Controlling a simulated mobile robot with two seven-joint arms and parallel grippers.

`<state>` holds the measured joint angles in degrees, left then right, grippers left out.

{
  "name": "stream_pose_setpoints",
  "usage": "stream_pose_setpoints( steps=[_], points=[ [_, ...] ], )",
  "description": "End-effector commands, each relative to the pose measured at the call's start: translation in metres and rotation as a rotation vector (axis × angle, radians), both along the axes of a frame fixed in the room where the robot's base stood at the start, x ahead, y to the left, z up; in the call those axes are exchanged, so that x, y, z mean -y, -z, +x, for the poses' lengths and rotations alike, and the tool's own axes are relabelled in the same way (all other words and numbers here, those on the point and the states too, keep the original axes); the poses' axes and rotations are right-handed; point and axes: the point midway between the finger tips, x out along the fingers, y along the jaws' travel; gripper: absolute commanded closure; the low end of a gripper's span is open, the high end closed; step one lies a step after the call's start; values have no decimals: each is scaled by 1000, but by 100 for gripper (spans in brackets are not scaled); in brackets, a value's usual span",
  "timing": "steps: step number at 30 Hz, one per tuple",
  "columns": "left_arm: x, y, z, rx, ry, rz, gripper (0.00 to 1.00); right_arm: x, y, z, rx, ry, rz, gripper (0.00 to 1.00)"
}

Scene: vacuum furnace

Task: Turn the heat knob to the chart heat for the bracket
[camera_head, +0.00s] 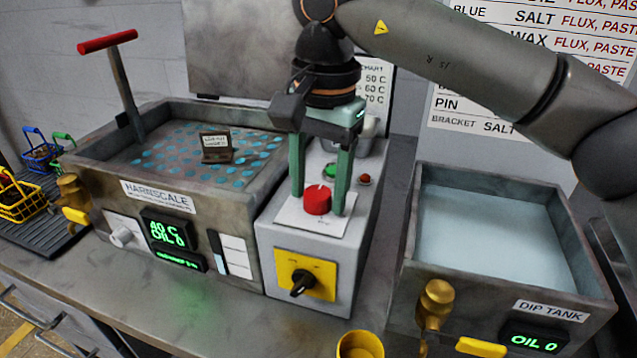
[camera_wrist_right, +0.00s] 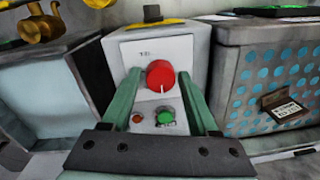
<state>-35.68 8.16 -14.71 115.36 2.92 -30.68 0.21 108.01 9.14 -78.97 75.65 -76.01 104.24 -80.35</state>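A red round knob (camera_head: 317,200) with a white pointer line sits on a white plate on top of the grey control box. It also shows in the right wrist view (camera_wrist_right: 160,74). My right gripper (camera_head: 319,203) points down over it. Its two green fingers are open, one on each side of the knob, with small gaps in the wrist view (camera_wrist_right: 158,76). The heat chart (camera_head: 374,85) on the wall shows 50 C, 60 C and 70 C; its left part is hidden behind my gripper. The bracket is not seen.
A green button (camera_head: 330,170) and a small red one (camera_head: 365,180) sit behind the knob. A black rotary switch (camera_head: 303,282) is on the yellow front plate. The lidded wash tank (camera_head: 190,198) stands left, the dip tank (camera_head: 500,280) right. A wall list (camera_head: 470,122) reads BRACKET SALT.

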Motion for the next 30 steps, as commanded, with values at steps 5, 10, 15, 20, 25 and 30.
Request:
stream_pose_setpoints(
  steps=[5, 10, 15, 20, 25, 30],
  points=[
    [0, 2, -4, -8, -1, 1, 50, 0, 0, 0, 0, 0, 0, 61],
    [-1, 3, -5, -11, -1, 1, 50, 0, 0, 0, 0, 0, 0, 80],
    [-1, 4, -5, -11, -1, 1, 50, 0, 0, 0, 0, -1, -1, 99],
    [-1, 4, -5, -11, -2, 2, 50, 0, 0, 0, 0, 0, -1, 100],
    [-1, 2, -5, -10, -1, 2, 50, 0, -1, 0, 0, 18, -1, 100],
    [-1, -2, -2, -5, -2, 2, 50, 0, -1, 0, -1, 81, -1, 100]
  ],
)
